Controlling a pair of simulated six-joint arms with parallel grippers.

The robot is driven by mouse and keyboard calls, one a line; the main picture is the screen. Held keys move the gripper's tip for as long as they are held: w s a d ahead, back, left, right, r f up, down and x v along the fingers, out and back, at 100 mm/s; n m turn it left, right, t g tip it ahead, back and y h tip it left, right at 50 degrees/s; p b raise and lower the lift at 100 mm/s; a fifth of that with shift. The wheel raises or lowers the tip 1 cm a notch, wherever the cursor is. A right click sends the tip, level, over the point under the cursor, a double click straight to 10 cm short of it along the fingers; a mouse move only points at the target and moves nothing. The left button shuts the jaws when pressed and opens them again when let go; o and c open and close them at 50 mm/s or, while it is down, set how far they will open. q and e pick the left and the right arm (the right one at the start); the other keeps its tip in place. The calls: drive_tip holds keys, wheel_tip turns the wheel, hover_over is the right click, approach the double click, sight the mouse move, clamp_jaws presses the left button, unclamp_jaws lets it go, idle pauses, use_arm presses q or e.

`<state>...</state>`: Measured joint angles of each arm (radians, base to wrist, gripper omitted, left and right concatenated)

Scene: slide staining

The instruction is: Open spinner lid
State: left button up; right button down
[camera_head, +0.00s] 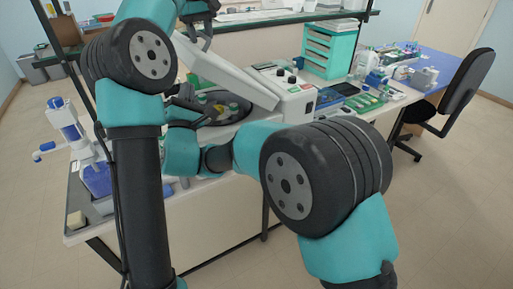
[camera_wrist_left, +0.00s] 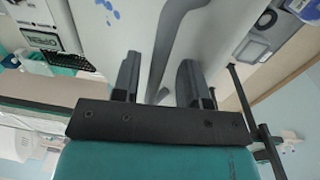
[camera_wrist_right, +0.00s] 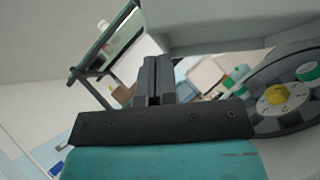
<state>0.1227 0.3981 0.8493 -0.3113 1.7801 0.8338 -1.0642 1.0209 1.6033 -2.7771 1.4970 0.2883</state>
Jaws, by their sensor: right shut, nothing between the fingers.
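The spinner's pale grey lid (camera_head: 228,73) stands raised at a slant, hinged towards the control panel side. The open bowl shows a dark rotor with yellow and green caps (camera_head: 226,106). My left gripper (camera_head: 200,32) is above the lid's upper end; in the left wrist view its fingers (camera_wrist_left: 160,80) are apart, with the pale surface and a curved grey strip beyond them. I cannot tell whether they touch it. My right gripper (camera_head: 180,98) is low at the bowl's left side, below the lid. Its fingers (camera_wrist_right: 155,78) are together and empty, with the rotor (camera_wrist_right: 278,95) to their right.
The spinner's control panel (camera_head: 290,85) is right of the lid. A teal drawer unit (camera_head: 330,48) stands behind it. A blue-and-white dispenser bottle (camera_head: 70,130) is at the bench's left end. Racks and green trays (camera_head: 362,102) crowd the right bench.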

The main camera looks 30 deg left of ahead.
drive_tip(key=a+f+v, duration=0.1)
drive_tip(key=v, duration=1.1)
drive_tip(key=w+d+f+m+g+h, duration=0.2)
drive_tip(key=w+d+f+h, duration=0.3)
drive_tip(key=w, duration=0.4)
drive_tip(key=w+d+f+m+g+h, duration=0.2)
drive_tip(key=w+d+f+h, duration=0.4)
drive_tip(key=w+d+f, duration=0.2)
drive_tip(key=shift+w+f+m+g+h, duration=0.3)
drive_tip(key=shift+w+f+m+g, duration=0.1)
drive_tip(key=shift+w+f, duration=0.25)
drive_tip(key=shift+d, duration=0.15)
